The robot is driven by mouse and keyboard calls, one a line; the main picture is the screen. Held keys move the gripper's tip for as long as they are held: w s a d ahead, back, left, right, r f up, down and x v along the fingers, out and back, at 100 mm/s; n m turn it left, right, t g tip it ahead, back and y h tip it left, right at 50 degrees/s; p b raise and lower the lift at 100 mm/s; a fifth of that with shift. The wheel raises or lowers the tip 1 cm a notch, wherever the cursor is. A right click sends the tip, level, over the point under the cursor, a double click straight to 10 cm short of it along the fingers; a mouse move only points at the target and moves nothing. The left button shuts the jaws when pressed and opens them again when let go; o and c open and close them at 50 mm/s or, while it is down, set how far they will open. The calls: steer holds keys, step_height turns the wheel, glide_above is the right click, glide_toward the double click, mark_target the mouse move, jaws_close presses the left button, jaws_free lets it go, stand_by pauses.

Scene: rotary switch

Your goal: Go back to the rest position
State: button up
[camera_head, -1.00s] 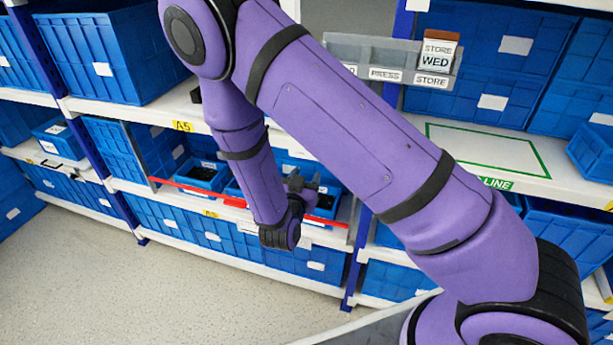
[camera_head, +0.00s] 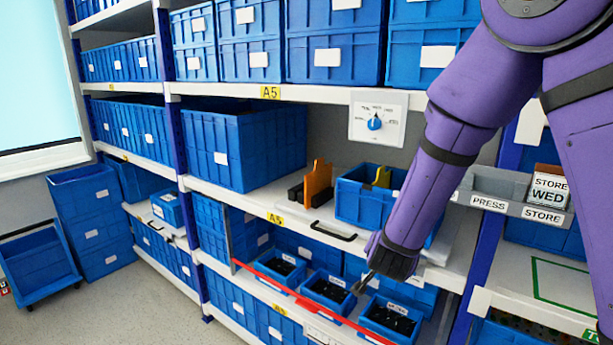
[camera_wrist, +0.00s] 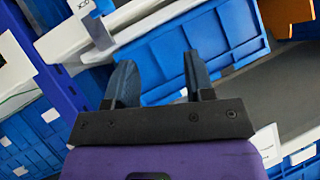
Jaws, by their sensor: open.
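My gripper (camera_head: 363,284) points down and left at the end of my purple arm, in front of the shelf with small blue bins in the head view. In the wrist view my gripper (camera_wrist: 158,80) has its two dark fingers apart, with nothing held between them and a blue bin behind. A rotary switch with a blue knob (camera_head: 375,123) sits on a white plate (camera_head: 361,134) fixed to the upper shelf edge. My gripper is well below the switch and apart from it. The small dial labels are too small to read surely.
A blue bin (camera_head: 360,206) and an orange object (camera_head: 318,184) stand on the middle shelf. A red bar (camera_head: 300,299) runs along the lower shelf front, close to my gripper. A grey holder (camera_head: 489,182) with cards is at right. Floor (camera_head: 130,300) is clear at lower left.

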steer(key=s+d+r+n+g+y, duration=0.1)
steer(key=s+d+r+n+y, duration=0.15)
steer(key=s+r, duration=0.4)
steer(key=s+d+r+n+g+y, duration=0.1)
steer(key=s+r+n+g+y, duration=0.2)
steer(key=r, duration=0.7)
steer(key=s+d+r+n+g+h, duration=0.1)
steer(key=s+d, duration=0.3)
steer(key=s, duration=0.6)
steer(key=s+d+r+n+h, duration=0.1)
steer(key=s+d+r, duration=0.2)
steer(key=s, duration=0.7)
steer(key=shift+s+d+r+g, duration=0.25)
steer(key=shift+d+r+g, duration=0.15)
steer(key=shift+r, duration=0.2)
